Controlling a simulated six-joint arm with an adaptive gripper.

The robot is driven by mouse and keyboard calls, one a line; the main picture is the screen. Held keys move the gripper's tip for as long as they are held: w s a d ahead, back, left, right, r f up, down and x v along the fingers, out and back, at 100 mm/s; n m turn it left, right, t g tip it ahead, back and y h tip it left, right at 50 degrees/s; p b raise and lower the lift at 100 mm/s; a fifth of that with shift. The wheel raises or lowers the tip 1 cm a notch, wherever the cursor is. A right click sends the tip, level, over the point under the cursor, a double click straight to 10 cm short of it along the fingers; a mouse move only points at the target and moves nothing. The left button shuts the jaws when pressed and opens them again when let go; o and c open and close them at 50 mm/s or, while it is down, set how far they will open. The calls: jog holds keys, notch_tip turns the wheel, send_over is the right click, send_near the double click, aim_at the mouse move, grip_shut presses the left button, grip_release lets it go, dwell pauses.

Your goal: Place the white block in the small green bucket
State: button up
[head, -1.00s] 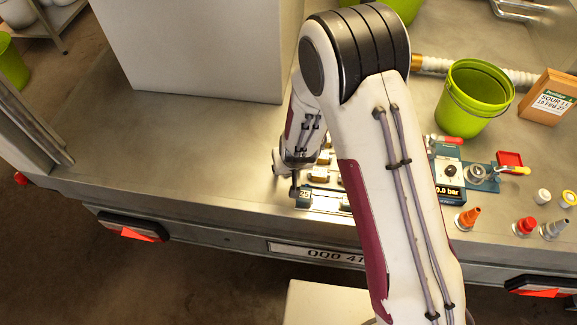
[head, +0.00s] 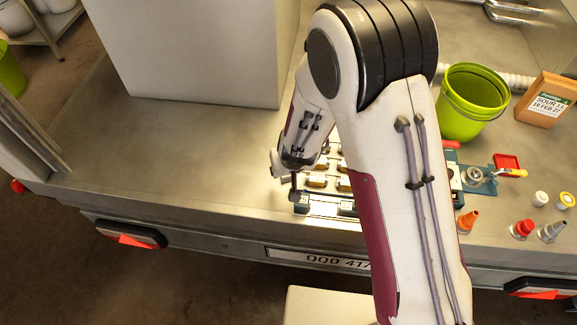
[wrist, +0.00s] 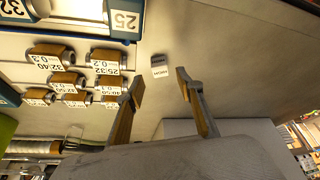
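A small pale block (wrist: 160,71) with a dark printed face lies on the metal deck in the wrist view, just beyond and between my fingertips. My gripper (wrist: 161,84) is open, with its two fingers apart and nothing between them. In the head view my gripper (head: 287,183) is low over the deck, left of the brass pieces, and my arm partly hides that area. I cannot make out the block in the head view. The green bucket (head: 468,118) stands upright on the deck at the right, behind my arm's right side.
Labelled brass pieces (wrist: 107,62) stand in rows beside the block. A blue-edged plate marked 25 (wrist: 125,20) is near them. A wooden sign (head: 546,100), a red tray (head: 506,162) and several nozzles (head: 467,221) are at the right. A large pale box (head: 195,50) stands at the back left.

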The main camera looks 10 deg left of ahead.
jog(key=shift+v, duration=1.45)
jog(key=shift+r, duration=0.1)
jog(key=s+d+r+m+y, duration=0.15)
jog(key=d+r, duration=0.25)
jog(key=r, duration=0.6)
jog(key=s+d+r+n+y, duration=0.15)
jog(key=d+r, duration=0.25)
jog(key=r, duration=0.6)
jog(key=s+d+r+m+h, duration=0.2)
jog(key=s+d+r, duration=0.3)
jog(key=s+d, duration=0.3)
jog(key=s+d+r+m+t+h, duration=0.1)
jog(key=s+d+r+m+h, duration=0.1)
jog(key=s+d+r, duration=0.3)
jog(key=s+d, duration=0.3)
jog(key=s, duration=0.2)
jog(key=shift+s+d+r+t+h, duration=0.15)
jog(key=shift+s+d+t+h, duration=0.1)
jog(key=shift+d+t+h, duration=0.1)
